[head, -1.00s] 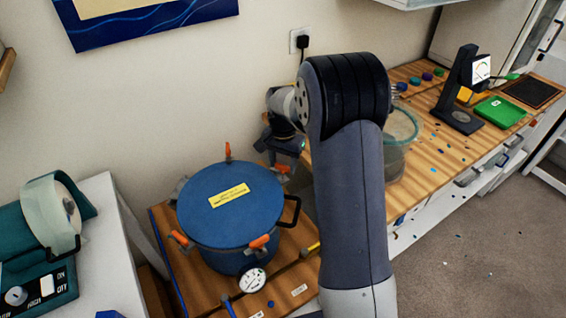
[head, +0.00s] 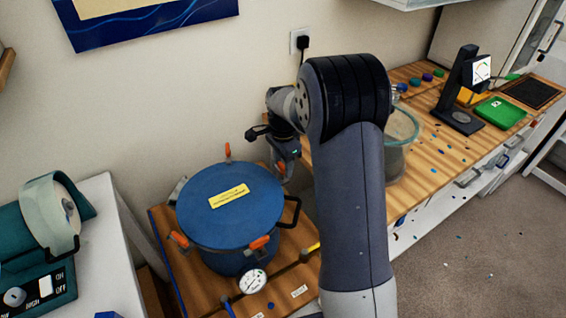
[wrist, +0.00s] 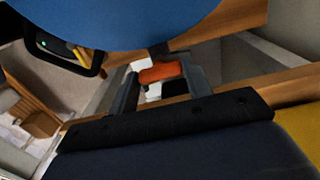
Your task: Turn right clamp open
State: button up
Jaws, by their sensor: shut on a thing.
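The blue pot (head: 230,205) with a yellow label on its lid stands on the wooden bench. Orange-handled clamps sit around its rim: one at the back (head: 228,152), one at the left (head: 179,239) and one at the front (head: 259,243). In the wrist view, the right clamp's orange handle (wrist: 160,73) lies between my two fingers, beside the blue lid (wrist: 120,18). My gripper is shut on this handle.
A dial gauge (head: 252,281) is in front of the pot. A clear bucket (head: 398,150) stands on the bench to the right, behind my arm. The wall is close behind.

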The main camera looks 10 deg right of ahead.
aim_at(283, 166)
dwell(0.4)
jog(key=o, duration=1)
notch_tip(283, 166, up, 11)
jog(key=shift+b, duration=0.35)
jog(key=shift+f, duration=0.2)
notch_tip(283, 166, down, 11)
jog(key=shift+r+p, duration=0.15)
jog(key=shift+p, duration=0.2)
jog(key=shift+n, duration=0.3)
jog(key=shift+r, duration=0.1)
